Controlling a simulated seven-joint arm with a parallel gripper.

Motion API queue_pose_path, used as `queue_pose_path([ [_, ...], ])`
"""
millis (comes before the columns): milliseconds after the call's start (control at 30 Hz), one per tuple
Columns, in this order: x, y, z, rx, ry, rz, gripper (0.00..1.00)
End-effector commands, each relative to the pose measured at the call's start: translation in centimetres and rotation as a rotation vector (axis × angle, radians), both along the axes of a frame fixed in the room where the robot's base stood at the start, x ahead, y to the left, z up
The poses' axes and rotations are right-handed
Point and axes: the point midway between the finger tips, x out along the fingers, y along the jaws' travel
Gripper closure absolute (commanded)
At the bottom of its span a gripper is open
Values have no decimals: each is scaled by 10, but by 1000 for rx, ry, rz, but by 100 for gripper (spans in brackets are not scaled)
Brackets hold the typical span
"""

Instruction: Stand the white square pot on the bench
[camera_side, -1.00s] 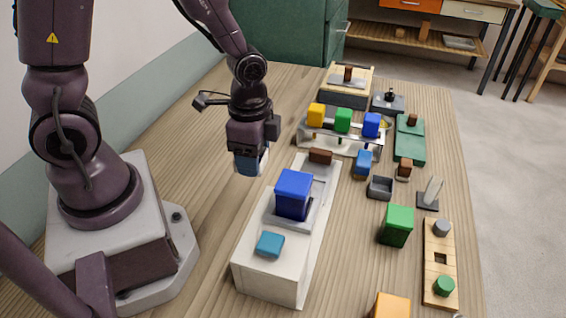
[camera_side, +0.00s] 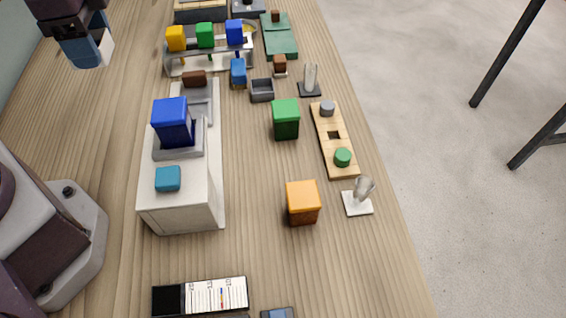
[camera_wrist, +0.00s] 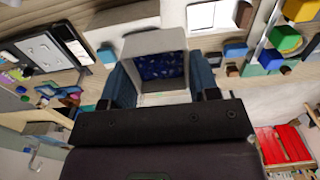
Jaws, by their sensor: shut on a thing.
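My gripper (camera_side: 82,40) is at the upper left in the side view, left of the white block's far end. It is shut on the white square pot (camera_side: 95,50), which hangs below the wrist and is partly covered by the fingers. In the wrist view the pot (camera_wrist: 152,42) shows as a pale square shape with dark blue speckled contents, between the two blue fingers of my gripper (camera_wrist: 162,82). The wooden bench (camera_side: 270,270) lies below; the pot looks held above it, but the exact gap cannot be told.
A long white block (camera_side: 185,215) carries a dark blue box (camera_side: 172,120) and a teal block (camera_side: 168,179). A green block (camera_side: 285,118), an orange block (camera_side: 302,202) and a clear glass piece on a white base (camera_side: 358,203) stand to the right. The front right bench is clear.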

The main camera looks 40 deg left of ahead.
Motion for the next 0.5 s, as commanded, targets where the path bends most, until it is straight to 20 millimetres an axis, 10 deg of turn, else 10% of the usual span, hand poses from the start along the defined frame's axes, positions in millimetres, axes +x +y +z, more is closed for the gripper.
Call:
queue_pose_path([
  [500,41,-134,4,22,8,-722,69],
])
